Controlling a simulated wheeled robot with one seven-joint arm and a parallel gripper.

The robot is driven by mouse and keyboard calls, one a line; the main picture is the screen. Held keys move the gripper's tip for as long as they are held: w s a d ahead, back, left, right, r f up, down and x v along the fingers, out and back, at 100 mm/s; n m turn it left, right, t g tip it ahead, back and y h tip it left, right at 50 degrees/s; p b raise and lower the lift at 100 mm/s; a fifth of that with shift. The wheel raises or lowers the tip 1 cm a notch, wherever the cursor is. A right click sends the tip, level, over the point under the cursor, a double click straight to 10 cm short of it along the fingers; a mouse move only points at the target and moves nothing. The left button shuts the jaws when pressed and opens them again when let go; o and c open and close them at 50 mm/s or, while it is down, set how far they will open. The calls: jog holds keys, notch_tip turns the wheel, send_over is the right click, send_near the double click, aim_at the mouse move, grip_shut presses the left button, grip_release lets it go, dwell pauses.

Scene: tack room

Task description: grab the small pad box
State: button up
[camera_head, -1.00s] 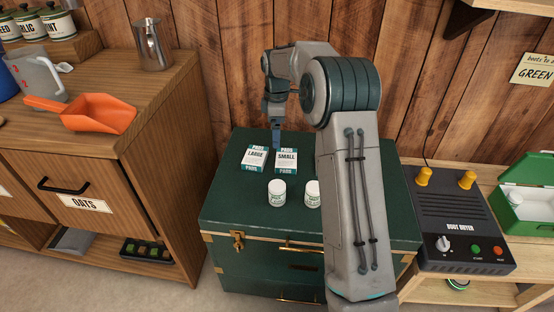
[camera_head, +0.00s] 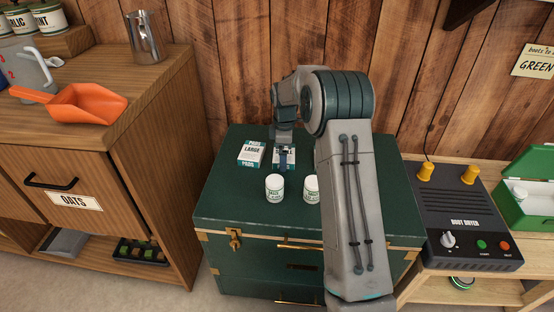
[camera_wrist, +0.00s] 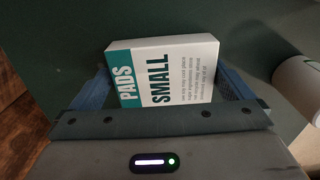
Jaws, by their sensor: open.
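The small pad box (camera_wrist: 170,75), white with a teal band and the words PADS SMALL, lies on the green trunk (camera_head: 230,210). In the wrist view it sits between the two blue fingers of my gripper (camera_wrist: 172,92); whether they touch it I cannot tell. In the head view my gripper (camera_head: 287,160) is over the small pad box (camera_head: 277,160) and hides part of it. The jaws are open. The large pad box (camera_head: 251,154) lies just left of the small one.
Two white jars, one at the left (camera_head: 274,188) and one at the right (camera_head: 311,189), stand in front of the boxes on the trunk. A wooden cabinet (camera_head: 150,110) rises on the left. A boot dryer (camera_head: 465,215) stands to the right.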

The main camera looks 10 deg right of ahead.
jog(key=shift+r, duration=0.1)
jog(key=c, duration=0.7)
jog(key=shift+r, duration=0.1)
